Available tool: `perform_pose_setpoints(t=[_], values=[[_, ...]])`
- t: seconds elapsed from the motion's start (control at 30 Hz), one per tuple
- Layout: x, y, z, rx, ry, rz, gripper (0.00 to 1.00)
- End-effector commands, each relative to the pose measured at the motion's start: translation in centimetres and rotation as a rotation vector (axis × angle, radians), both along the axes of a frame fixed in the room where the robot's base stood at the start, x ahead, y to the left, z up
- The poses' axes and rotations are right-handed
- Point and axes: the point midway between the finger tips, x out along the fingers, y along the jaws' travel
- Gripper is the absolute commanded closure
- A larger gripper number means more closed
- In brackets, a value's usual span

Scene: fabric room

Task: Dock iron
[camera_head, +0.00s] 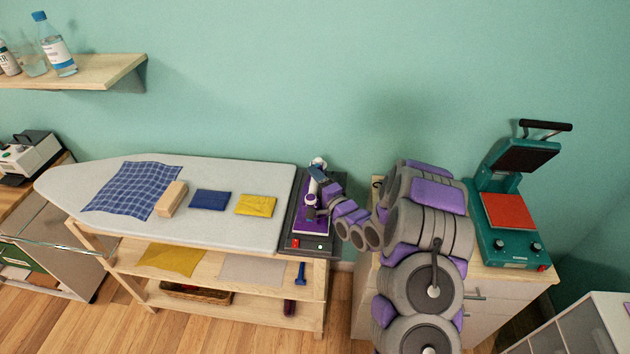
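The dark dock (290,232) is set at the right end of the ironing board. It has a red switch and a small lit green light on its front edge. The iron (311,213), purple and white, is over the middle of the dock. From this angle I cannot tell whether it rests fully on the dock or is slightly above it. My gripper (319,177) is at the iron's handle, at the end of my grey and purple arm reaching in from the right. Its fingers are small and partly hidden, so their closure is unclear.
The pale ironing board (225,178) holds a blue checked cloth (132,188), a wooden block (171,199), a blue folded cloth (210,199) and a yellow one (255,205). A teal heat press (510,235) stands on the cabinet at right. A bottle shelf (85,72) is upper left.

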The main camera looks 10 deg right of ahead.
Motion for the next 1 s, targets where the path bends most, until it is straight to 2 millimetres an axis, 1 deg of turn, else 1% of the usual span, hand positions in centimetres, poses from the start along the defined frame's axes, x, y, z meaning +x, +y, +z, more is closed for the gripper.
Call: perform_pose_setpoints(t=[0.23,0.37,0.47,0.8,1.0], values=[[-0.1,0.0,-0.1,0.000,0.001,0.000,0.42],[-0.9,-0.4,-0.1,0.000,0.004,-0.001,0.42],[-2.2,-1.0,0.0,0.000,0.002,-0.002,0.42],[-8.2,-3.2,-0.1,0.001,0.006,-0.002,0.42],[-10.3,-4.0,-0.1,-0.001,0.002,0.000,0.42]])
